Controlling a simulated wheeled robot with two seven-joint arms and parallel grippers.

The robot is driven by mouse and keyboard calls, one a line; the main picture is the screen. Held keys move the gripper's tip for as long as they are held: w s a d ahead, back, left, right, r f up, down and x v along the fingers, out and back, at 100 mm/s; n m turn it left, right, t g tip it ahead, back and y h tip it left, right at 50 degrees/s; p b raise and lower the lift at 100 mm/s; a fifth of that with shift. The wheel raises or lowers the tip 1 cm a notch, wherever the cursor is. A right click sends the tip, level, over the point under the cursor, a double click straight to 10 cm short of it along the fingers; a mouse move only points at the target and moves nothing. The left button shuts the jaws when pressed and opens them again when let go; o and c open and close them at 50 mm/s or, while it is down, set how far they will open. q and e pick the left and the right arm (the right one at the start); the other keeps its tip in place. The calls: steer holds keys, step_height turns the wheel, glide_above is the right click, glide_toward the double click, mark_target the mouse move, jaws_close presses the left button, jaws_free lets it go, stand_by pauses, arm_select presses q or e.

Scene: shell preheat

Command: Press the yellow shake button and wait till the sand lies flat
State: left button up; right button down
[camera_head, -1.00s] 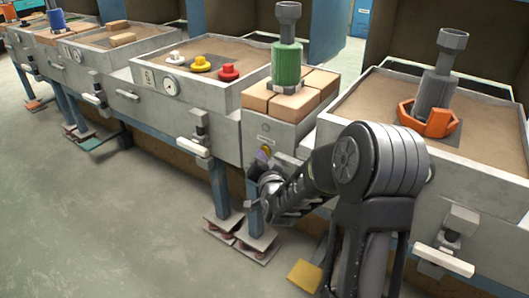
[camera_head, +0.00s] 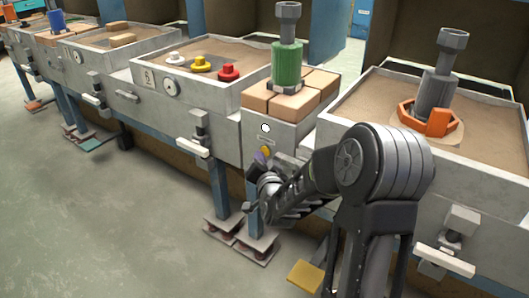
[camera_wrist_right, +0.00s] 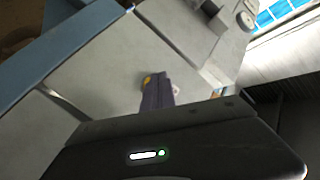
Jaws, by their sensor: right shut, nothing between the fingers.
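The yellow button (camera_head: 266,151) is on the front of the grey block between two sand boxes. It also shows in the right wrist view (camera_wrist_right: 147,79), partly covered by the fingers. My right gripper (camera_head: 260,157) is shut and empty, its purple-grey fingertips at the button; they also show in the right wrist view (camera_wrist_right: 158,87). I cannot tell whether they touch it. A white lamp (camera_head: 266,128) above the button is bright. Sand lies in the right box (camera_head: 361,106), around an orange ring (camera_head: 438,122) with a grey cylinder, and in the left box (camera_head: 140,70). My left gripper is out of view.
A green cylinder (camera_head: 287,64) stands on tan bricks (camera_head: 257,101) above the button. White, yellow and red pieces (camera_head: 201,64) lie on the left box's sand. Pedals (camera_head: 305,275) and blue legs stand below.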

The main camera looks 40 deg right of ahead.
steer(key=shift+s+a, duration=0.1)
steer(key=shift+a, duration=0.2)
steer(key=shift+s+a, duration=0.25)
steer(key=shift+a, duration=0.55)
steer(key=shift+s+a, duration=0.2)
steer(key=shift+a, duration=0.65)
steer(key=shift+s+a, duration=0.25)
steer(key=shift+a, duration=0.55)
